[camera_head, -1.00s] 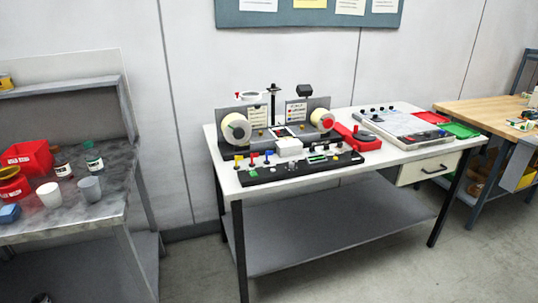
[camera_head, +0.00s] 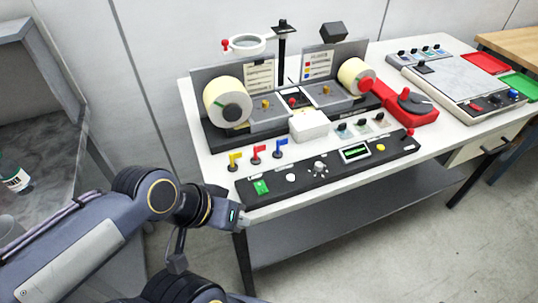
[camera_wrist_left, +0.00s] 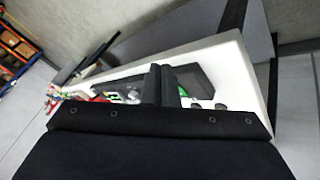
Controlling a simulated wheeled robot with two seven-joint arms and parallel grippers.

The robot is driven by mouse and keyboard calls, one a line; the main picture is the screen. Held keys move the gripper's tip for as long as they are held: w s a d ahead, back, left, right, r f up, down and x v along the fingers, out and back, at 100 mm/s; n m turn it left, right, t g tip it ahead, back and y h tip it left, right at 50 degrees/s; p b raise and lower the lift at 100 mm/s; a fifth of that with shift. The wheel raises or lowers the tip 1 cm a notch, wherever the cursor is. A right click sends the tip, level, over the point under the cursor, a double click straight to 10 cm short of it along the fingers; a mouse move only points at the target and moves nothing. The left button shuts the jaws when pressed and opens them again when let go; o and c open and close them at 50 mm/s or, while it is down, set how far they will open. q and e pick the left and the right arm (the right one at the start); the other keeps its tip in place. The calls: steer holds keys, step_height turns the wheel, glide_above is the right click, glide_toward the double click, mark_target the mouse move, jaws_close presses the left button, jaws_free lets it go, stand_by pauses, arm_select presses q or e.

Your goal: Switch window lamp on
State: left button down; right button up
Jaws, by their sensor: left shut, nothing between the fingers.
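The label rewinder (camera_head: 275,118) stands on a white table. It has a cream label roll (camera_head: 228,103) at left, a smaller roll (camera_head: 355,76) at right and a small window area (camera_head: 293,100) between them. A black control panel (camera_head: 330,166) lies in front, with a green button (camera_head: 261,187), a knob (camera_head: 319,167) and a lit green display (camera_head: 355,153). Several small switches (camera_head: 362,125) stand behind it; I cannot tell which one works the lamp. My left gripper (camera_head: 243,222) is shut and empty, by the table's front left corner. My right gripper is not in view.
A ring magnifier (camera_head: 248,44) and a black post (camera_head: 282,50) rise behind. A red device (camera_head: 410,106) sits at right. A grey bench (camera_head: 40,130) flanks my left arm.

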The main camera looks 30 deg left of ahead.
arm_select(q)
steer(key=shift+w+a, duration=0.1)
steer(key=shift+w, duration=0.1)
steer(key=shift+r, duration=0.1)
steer(key=w+a+r+m+g+y+p, duration=0.1)
steer(key=w+m, duration=0.5)
steer(key=m, duration=0.8)
steer(key=w+a+r+m+g+y+p, duration=0.1)
steer(key=w+r+m+g+p, duration=0.2)
steer(key=m, duration=1.1)
steer(key=w+r+g, duration=0.2)
steer(key=w+r, duration=0.2)
steer(key=r, duration=0.1)
steer(key=shift+w+a+r+g+y, duration=0.25)
steer(key=shift+a+r+g+y, duration=0.05)
steer(key=shift+y, duration=0.1)
